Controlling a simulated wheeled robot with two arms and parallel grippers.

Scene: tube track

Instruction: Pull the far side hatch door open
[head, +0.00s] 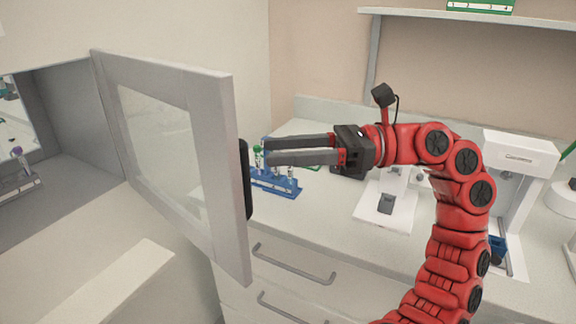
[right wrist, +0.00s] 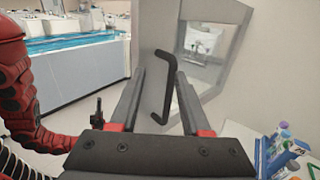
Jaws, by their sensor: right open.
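The hatch door (head: 218,160), a grey frame with a glass pane, stands swung well out from the hatch opening in the head view. Its black handle (head: 246,180) is on the free edge side. The door (right wrist: 155,38) and handle (right wrist: 171,68) also show in the right wrist view. My right gripper (head: 266,150) is open and empty, its fingers pointing left toward the handle. In the right wrist view the handle appears between the fingers of the gripper (right wrist: 160,75), which do not close on it; whether they touch it cannot be told. My left gripper is not in view.
The hatch interior (head: 75,165) is open at the left and holds a tube rack (head: 18,184). A blue tube rack (head: 278,184) stands on the counter behind the gripper. A white machine (head: 518,152) stands at the right. Drawers (head: 290,285) lie below.

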